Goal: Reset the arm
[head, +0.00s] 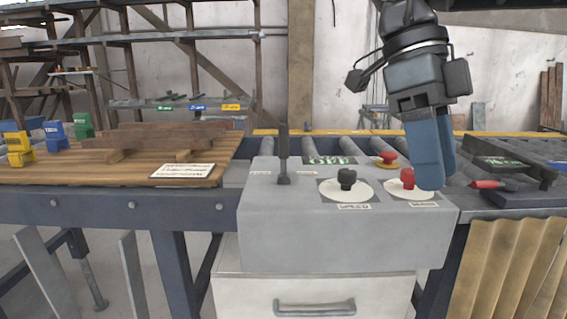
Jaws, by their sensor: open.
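My gripper (430,180) hangs at the right of the head view with its blue fingers pointing down. It is open, with the fingers overlapping from this angle and nothing seen between them. Its tips are in front of or just beside a red knob (407,178) on a grey control box (345,239); I cannot tell if they touch. The box also has a black knob (347,179) on a white dial marked SPEED, an upright dark lever (284,155), a red mushroom button (387,158) and a green-lettered display (330,160) reading OFF.
A roller conveyor (340,145) runs behind the box. A drawer (315,295) sits below the box.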

